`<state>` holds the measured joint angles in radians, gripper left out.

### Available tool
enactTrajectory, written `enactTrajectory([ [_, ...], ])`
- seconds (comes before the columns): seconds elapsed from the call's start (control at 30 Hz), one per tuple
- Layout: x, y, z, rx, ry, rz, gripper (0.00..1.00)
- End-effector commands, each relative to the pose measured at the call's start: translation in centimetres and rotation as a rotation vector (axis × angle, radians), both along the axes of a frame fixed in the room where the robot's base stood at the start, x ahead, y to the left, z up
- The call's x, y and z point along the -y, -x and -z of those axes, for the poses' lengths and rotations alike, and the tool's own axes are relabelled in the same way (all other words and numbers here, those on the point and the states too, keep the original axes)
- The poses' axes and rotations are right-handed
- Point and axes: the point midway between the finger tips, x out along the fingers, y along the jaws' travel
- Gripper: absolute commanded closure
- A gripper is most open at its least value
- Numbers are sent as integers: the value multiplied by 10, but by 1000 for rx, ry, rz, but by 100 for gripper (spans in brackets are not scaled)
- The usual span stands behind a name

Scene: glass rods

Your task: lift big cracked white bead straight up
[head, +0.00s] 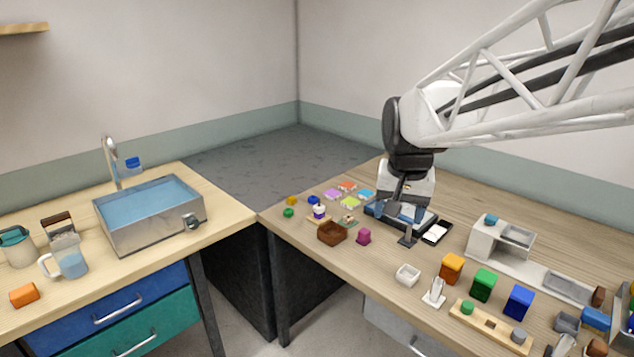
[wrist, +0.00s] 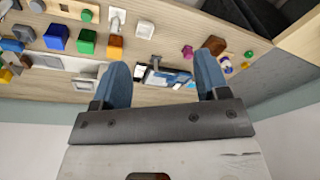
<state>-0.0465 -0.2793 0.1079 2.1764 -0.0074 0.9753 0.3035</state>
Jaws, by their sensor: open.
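My gripper (head: 400,211) is over a low dark-and-blue tray (head: 408,228) near the back of the right-hand table. Its two blue fingers stand apart in the wrist view (wrist: 162,64), with nothing held between them. Part of the tray (wrist: 178,79) shows beyond and between the fingers. I cannot make out the big cracked white bead for certain; it is too small to tell or hidden by the fingers and tray.
A black-framed white pad (head: 437,232) lies just right of the tray. A dark stand (head: 407,238) is close in front.

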Motion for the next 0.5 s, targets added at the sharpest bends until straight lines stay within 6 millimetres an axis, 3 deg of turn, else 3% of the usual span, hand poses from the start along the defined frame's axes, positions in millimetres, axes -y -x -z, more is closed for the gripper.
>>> enactTrajectory([
  [0.5,-28,-135,10,-43,-23,133,32],
])
